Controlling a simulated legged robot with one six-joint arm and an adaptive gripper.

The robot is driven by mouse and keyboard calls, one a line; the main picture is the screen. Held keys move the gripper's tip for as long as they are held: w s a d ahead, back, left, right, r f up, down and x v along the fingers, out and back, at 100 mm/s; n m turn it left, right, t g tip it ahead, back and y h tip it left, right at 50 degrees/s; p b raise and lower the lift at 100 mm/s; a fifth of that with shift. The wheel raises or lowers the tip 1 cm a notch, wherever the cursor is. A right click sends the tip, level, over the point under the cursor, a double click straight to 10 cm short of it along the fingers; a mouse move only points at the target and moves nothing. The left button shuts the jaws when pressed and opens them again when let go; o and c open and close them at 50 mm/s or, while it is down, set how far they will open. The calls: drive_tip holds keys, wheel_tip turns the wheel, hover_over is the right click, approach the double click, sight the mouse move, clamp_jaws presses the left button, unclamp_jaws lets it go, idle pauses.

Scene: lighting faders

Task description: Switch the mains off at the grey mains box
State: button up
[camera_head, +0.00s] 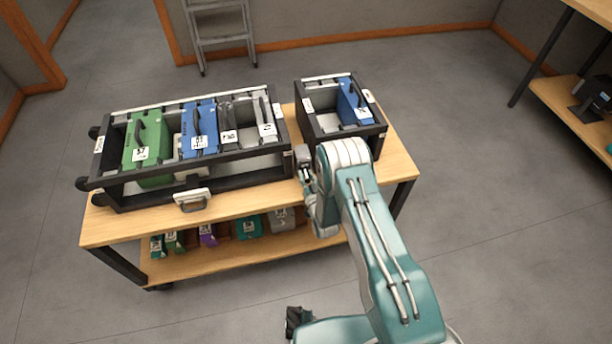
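A small pale grey box (192,193) with a dark bar-shaped handle (193,206) sits at the front edge of the wooden bench, below the larger black rack. It looks like the mains box, but I cannot read any label on it. The handle hangs low on its front face. My gripper (304,168) is to the right of this box and well apart from it, close to the gap between the two racks. It is small and partly hidden by my wrist, so I cannot see whether its fingers are open or shut.
The larger black rack (235,160) holds green (152,135), blue (200,125) and grey modules. A smaller rack (310,120) holds one blue module (351,105). Several coloured modules lie on the shelf (215,262) below. A ladder (222,40) stands behind. Floor in front is clear.

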clamp_jaws()
drive_tip(key=shift+f, duration=0.1)
drive_tip(key=shift+t, duration=0.5)
drive_tip(key=o, duration=0.6)
unclamp_jaws()
drive_tip(key=shift+c, duration=0.2)
